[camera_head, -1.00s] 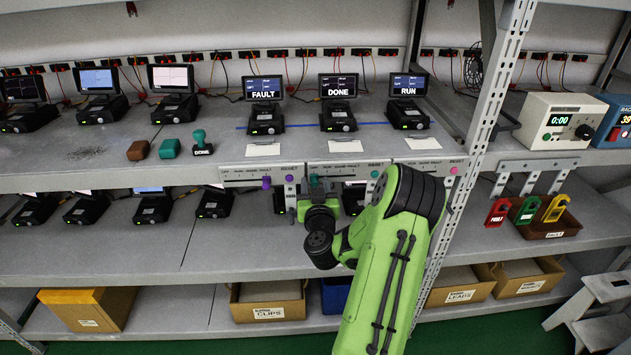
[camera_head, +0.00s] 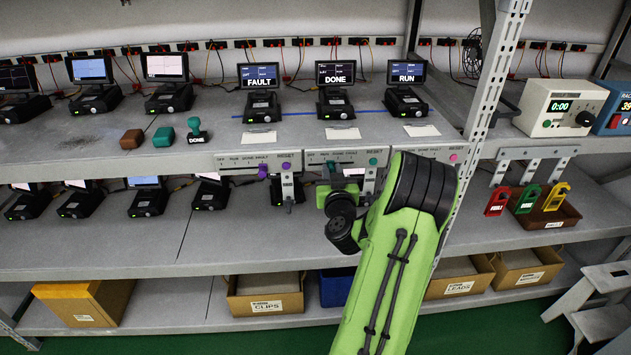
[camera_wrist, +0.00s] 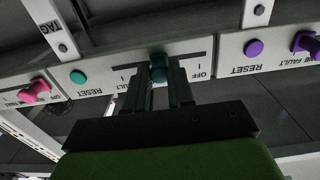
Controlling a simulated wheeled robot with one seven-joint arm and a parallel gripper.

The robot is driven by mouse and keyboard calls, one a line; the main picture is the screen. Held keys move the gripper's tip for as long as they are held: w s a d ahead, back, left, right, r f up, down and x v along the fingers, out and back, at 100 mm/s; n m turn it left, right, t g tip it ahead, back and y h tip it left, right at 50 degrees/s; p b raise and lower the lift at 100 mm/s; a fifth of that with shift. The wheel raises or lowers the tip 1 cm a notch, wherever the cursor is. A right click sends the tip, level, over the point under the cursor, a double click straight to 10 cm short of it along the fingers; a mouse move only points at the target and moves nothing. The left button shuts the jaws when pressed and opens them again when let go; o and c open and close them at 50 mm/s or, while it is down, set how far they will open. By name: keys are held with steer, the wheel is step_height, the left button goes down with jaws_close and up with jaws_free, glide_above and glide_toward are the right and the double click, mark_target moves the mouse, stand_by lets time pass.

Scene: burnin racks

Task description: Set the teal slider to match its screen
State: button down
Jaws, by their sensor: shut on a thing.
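The teal slider (camera_head: 331,165) sits on the middle shelf-edge panel (camera_head: 316,158), which has OFF, RUN, DONE and FAULT labels and a teal reset button (camera_head: 373,162). The screen (camera_head: 335,74) above that panel reads DONE. My gripper (camera_wrist: 159,74) is shut on the teal slider knob (camera_wrist: 158,62), with one dark finger on each side. In the wrist view the labels are upside down, with OFF right of the knob and FAULT to its left. The fingers hide nearby labels, so the knob's exact mark cannot be told.
The purple slider panel (camera_head: 228,162) is on the left, under the FAULT screen (camera_head: 258,77). The pink button panel (camera_head: 440,152) is on the right, under the RUN screen (camera_head: 407,73). A rack post (camera_head: 487,95) stands right of my arm. Paper cards lie above the panels.

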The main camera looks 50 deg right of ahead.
steer(key=shift+s+d+b, duration=0.3)
steer(key=shift+s+d, duration=0.4)
steer(key=shift+s, duration=0.1)
steer(key=c, duration=1)
jaws_free()
